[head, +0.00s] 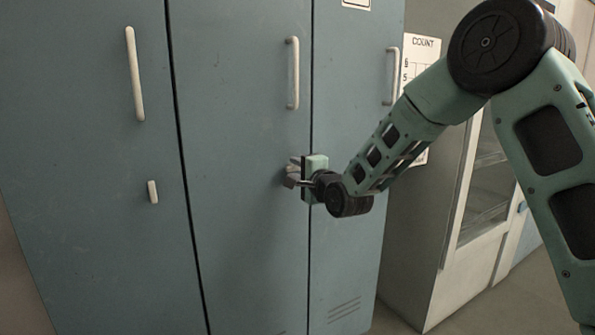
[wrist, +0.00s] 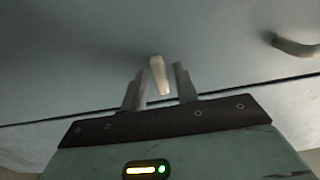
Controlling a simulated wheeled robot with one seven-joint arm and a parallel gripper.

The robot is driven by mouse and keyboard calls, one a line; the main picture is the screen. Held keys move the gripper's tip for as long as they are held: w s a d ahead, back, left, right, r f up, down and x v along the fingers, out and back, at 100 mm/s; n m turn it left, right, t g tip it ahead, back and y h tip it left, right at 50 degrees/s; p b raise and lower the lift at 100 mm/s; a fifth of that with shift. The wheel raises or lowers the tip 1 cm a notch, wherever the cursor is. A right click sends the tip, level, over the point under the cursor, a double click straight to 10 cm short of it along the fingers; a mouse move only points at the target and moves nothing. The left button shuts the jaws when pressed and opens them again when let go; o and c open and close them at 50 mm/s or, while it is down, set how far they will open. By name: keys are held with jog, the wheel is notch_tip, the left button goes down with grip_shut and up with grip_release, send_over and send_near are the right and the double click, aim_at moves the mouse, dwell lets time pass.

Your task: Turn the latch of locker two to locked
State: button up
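The blue-grey middle locker door (head: 245,240), second of three, carries a long pale handle (head: 293,73). No number shows on it. My gripper (head: 293,172) is at this door below the handle, near its right edge. In the wrist view a short pale latch (wrist: 158,75) stands between the two grey fingers of my gripper (wrist: 160,84). The fingers are open, with a gap visible on each side of the latch. The latch is slightly tilted in that view. In the head view my gripper largely hides this latch.
The left door has a long handle (head: 134,73) and a small upright latch (head: 153,191). The right door has its own handle (head: 390,76), and my forearm crosses in front of it.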

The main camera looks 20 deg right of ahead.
grip_shut()
jog(key=n+b, duration=0.2)
jog(key=n, duration=0.1)
jog(key=shift+f, duration=0.15)
jog(key=n+b, duration=0.2)
jog(key=n, duration=0.2)
jog(key=shift+n+b, duration=0.3)
jog(key=n+b, duration=0.3)
jog(key=n, duration=0.2)
jog(key=n+b, duration=0.2)
jog(key=n, duration=0.3)
jog(key=shift+n, duration=0.3)
